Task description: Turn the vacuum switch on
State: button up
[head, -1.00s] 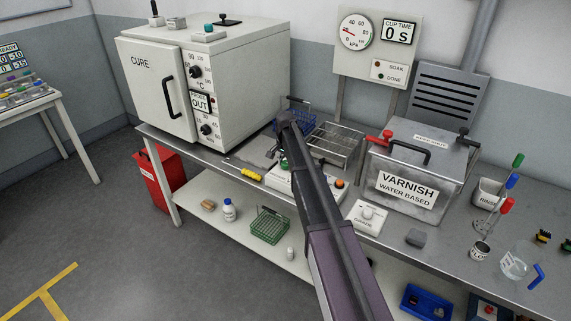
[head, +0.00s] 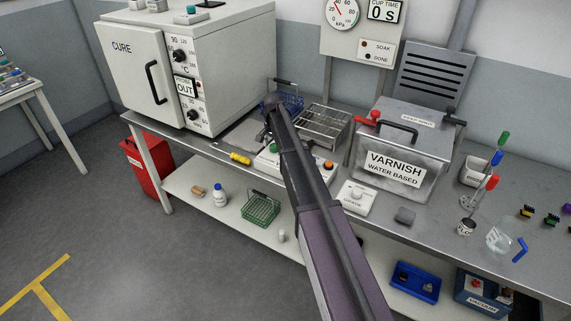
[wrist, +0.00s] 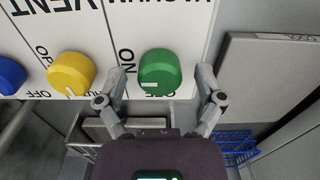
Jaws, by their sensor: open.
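In the wrist view a green knob (wrist: 159,72) sits on a white panel (wrist: 195,22) with upside-down lettering, partly cut off, that seems to read VACUUM. ON is printed left of the knob. A white mark on the knob lies at its lower left. My gripper (wrist: 160,76) is open, with one finger on each side of the green knob. I cannot tell whether either finger touches it. In the head view my arm hides most of the control box (head: 267,160), and my fingers can hardly be made out.
A yellow knob (wrist: 71,72) by VENT and a blue knob (wrist: 10,76) sit left of the green one. A wire rack (head: 322,125), blue basket (head: 292,102) and varnish tank (head: 400,150) crowd the bench. The cure oven (head: 200,65) stands left. A VACUUM-labelled box (head: 483,295) is below.

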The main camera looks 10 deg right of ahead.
aim_at(274, 145)
jog(key=n, duration=0.8)
jog(key=shift+n, duration=0.3)
jog(key=n, duration=0.8)
jog(key=shift+r+n, duration=0.2)
jog(key=shift+n, duration=0.3)
notch_tip(274, 145, up, 14)
jog(key=p, duration=1.4)
jog(key=s+a+m, duration=0.2)
jog(key=s+m, duration=0.5)
jog(key=s, duration=2.1)
jog(key=shift+s+f, duration=0.3)
jog(key=shift+f, duration=0.05)
jog(key=shift+s, duration=0.1)
